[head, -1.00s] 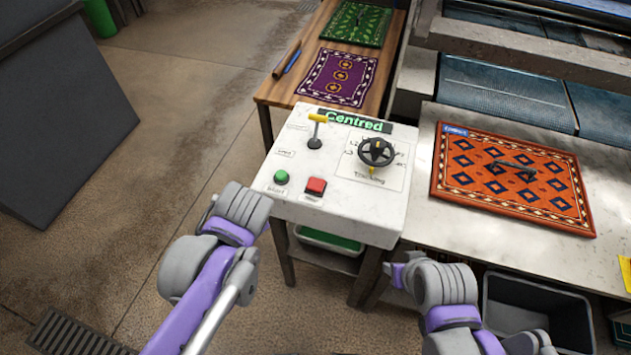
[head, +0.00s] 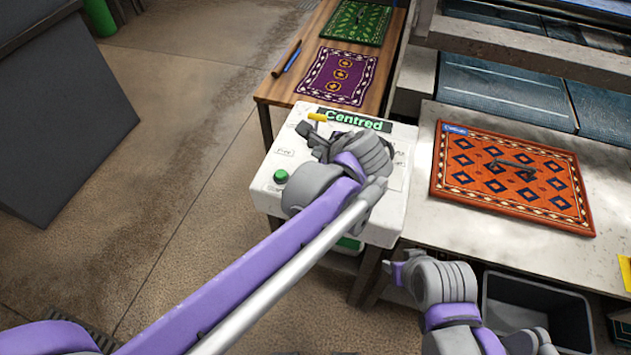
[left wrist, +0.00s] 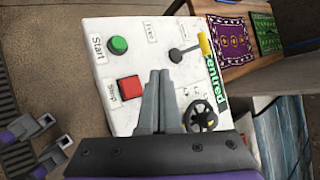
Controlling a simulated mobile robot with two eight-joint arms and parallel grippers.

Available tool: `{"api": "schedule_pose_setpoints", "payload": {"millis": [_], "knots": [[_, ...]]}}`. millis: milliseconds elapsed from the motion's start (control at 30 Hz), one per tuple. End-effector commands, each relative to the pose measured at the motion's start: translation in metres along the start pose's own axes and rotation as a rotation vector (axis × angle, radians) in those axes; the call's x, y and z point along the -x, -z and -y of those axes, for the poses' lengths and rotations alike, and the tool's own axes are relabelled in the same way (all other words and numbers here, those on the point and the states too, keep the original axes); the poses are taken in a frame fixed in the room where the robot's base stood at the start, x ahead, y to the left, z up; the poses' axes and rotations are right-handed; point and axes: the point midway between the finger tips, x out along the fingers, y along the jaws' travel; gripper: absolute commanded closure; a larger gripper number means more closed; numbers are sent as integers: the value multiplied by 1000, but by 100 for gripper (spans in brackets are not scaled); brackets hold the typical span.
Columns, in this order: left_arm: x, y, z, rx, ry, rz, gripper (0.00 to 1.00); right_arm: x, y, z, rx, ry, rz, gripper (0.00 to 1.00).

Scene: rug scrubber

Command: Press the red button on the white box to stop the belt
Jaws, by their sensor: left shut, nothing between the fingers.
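The white box (head: 270,187) carries a green button (head: 281,176), a yellow-handled lever (head: 317,117) and a "Centred" display (head: 357,120). The red button (left wrist: 130,89), marked Stop, shows in the left wrist view; in the head view my left arm hides it. My left gripper is over the box. In the left wrist view its shut, empty fingers (left wrist: 158,75) appear just right of the red button; I cannot tell their height above the panel. My right gripper (head: 398,270) is low, right of the box; in the left wrist view its fingers (left wrist: 57,131) stand apart.
A black handwheel (left wrist: 200,116) is close to my left fingers. An orange rug (head: 515,180) lies on the table to the right, before the blue belt (head: 505,87). A wooden table (head: 285,93) with a purple rug (head: 338,75) stands behind. A dark bin (head: 535,310) is below.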

Motion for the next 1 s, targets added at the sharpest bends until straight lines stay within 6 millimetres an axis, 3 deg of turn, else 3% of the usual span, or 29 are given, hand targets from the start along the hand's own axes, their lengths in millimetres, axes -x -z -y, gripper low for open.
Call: {"api": "schedule_pose_setpoints", "payload": {"millis": [600, 1000], "knots": [[-53, 39, -39, 2, -1, 0, 100, -47, -41, 0, 0, 0, 29, 50], [-59, 43, -43, 2, 0, 0, 100, -51, -44, 0, 0, 0, 30, 50]]}}
